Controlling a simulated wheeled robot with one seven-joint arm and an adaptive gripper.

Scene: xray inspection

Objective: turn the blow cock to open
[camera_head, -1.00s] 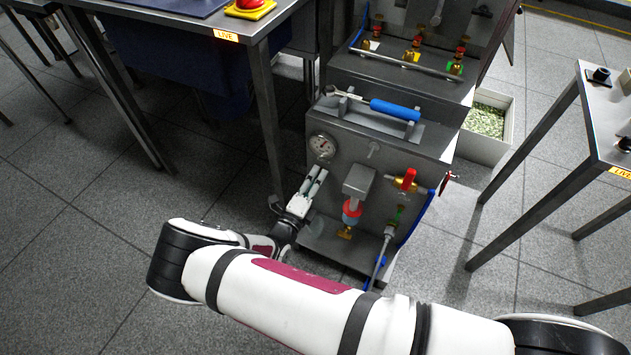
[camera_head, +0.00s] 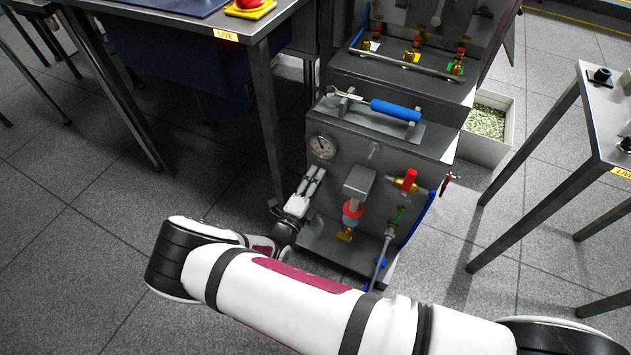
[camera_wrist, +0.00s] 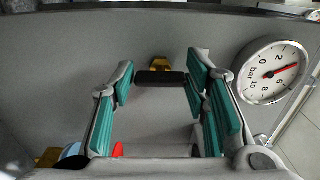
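A small brass cock with a black lever (camera_wrist: 160,77) sits on the grey panel in the wrist view; I take it for the blow cock. The lever lies level in that picture. My gripper (camera_wrist: 160,70) is open, with a teal-padded finger on either side of the lever. The fingertips are close to the lever's ends; whether they touch cannot be told. In the head view my gripper (camera_head: 314,174) is at the left part of the panel (camera_head: 385,155), below the gauge, and the cock cannot be made out there.
A pressure gauge (camera_head: 322,146) is just above my gripper. To the right are a grey box (camera_head: 360,181) with a red-collared fitting, a red-handled brass valve (camera_head: 409,181) and a blue hose (camera_head: 421,214). A table leg (camera_head: 268,125) stands close on the left.

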